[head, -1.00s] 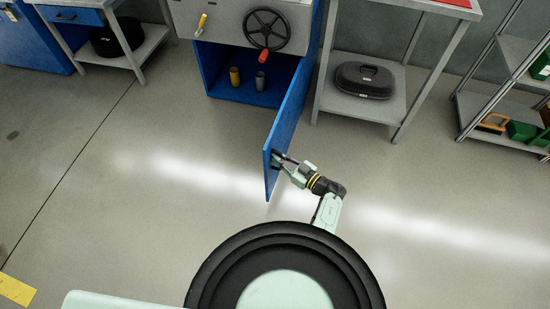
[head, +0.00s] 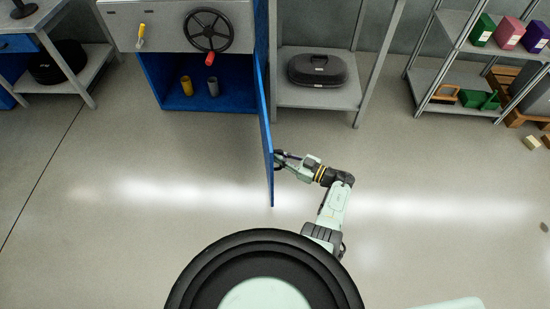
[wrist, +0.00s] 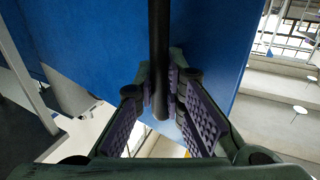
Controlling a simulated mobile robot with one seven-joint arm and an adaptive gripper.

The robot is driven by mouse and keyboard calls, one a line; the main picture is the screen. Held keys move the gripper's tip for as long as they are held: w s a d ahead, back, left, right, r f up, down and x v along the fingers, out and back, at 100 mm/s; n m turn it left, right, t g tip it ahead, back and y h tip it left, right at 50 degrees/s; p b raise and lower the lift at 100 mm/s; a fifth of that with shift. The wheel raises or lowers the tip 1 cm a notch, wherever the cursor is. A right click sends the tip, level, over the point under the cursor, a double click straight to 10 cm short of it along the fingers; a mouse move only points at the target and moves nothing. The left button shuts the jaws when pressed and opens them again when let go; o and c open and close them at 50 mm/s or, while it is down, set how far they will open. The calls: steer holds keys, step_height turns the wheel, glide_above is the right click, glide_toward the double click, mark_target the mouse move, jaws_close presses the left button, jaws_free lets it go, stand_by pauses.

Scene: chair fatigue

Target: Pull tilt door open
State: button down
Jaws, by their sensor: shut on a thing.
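The tilt door (head: 266,140) is a tall blue panel standing open, seen almost edge-on at the right side of the blue and grey cabinet (head: 171,30) in the head view. In the wrist view its blue face (wrist: 100,45) fills much of the picture. A dark vertical bar handle (wrist: 159,50) runs in front of that face. My gripper (head: 279,159) is at the door's right side near its free end. Its purple-padded fingers (wrist: 166,92) are closed around the handle in the wrist view. In the head view the handle is mostly hidden by the fingers.
The open cabinet holds a yellow cylinder (head: 187,86) and a grey one (head: 213,87). Above them are a black handwheel (head: 208,30) and a yellow-handled lever (head: 141,36). A grey table (head: 340,92) with a black case (head: 317,69) stands right of the door. The surrounding floor is clear.

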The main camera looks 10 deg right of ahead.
steer(key=shift+s+a+f, duration=0.1)
steer(key=shift+s+f, duration=0.1)
steer(key=shift+s, duration=0.05)
steer(key=c, duration=2)
jaws_free()
steer(key=shift+o, duration=0.4)
steer(key=shift+r, duration=0.1)
steer(key=shift+w, duration=0.1)
steer(key=v, duration=1.2)
